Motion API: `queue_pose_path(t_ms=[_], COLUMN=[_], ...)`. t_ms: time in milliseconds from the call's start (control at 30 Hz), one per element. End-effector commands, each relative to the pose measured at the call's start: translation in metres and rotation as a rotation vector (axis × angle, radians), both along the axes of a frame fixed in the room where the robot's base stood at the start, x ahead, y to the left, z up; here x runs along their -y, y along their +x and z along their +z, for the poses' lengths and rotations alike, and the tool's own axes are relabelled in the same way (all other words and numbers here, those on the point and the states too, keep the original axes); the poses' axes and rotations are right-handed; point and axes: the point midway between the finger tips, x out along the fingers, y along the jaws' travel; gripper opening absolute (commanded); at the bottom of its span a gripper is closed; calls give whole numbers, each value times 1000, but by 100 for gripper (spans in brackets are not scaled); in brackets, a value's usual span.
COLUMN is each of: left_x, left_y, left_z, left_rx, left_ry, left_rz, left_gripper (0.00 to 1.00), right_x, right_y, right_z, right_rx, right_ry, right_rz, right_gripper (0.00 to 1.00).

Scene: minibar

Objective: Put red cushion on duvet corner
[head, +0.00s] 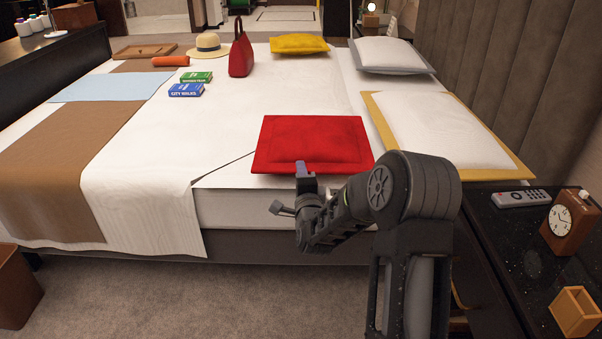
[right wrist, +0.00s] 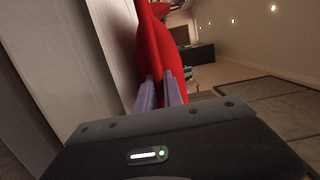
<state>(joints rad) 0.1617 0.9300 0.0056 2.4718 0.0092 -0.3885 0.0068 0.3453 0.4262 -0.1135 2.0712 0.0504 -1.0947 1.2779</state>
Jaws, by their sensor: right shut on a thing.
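The red cushion (head: 312,142) is square and lies roughly flat at the near side of the bed, right of the white duvet's edge. I cannot tell whether it rests on the sheet or hangs just above it. My right gripper (head: 306,172) is shut on the cushion's near edge. In the right wrist view the red cushion (right wrist: 155,45) shows between the fingers of the gripper (right wrist: 163,84). The white duvet (head: 140,190) covers the left of the bed, and its near corner hangs over the bed's side. My left gripper is out of view.
White pillows (head: 440,130) are at right. A dark nightstand (head: 500,230) holds a remote (head: 521,197) and clock (head: 566,222).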

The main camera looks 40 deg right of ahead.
Motion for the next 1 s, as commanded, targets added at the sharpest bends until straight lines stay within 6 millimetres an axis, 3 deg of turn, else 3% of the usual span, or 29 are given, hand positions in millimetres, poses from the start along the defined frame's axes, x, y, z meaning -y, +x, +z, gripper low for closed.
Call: queue_pose_path(t_ms=[100, 133, 400, 767, 1000], left_x=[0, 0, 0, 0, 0], left_y=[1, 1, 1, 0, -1], left_z=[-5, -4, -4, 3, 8], left_rx=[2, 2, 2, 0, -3], left_ry=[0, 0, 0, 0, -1], left_rz=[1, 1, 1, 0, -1], left_gripper=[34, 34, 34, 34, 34], right_x=[0, 0, 0, 0, -18], right_y=[0, 0, 0, 0, -31], right_z=[-3, -3, -2, 3, 2], right_rx=[3, 0, 0, 0, -2], right_ry=[-1, 0, 0, 0, 1], right_rz=[0, 0, 0, 1, 1], right_gripper=[0, 13, 33, 33, 33])
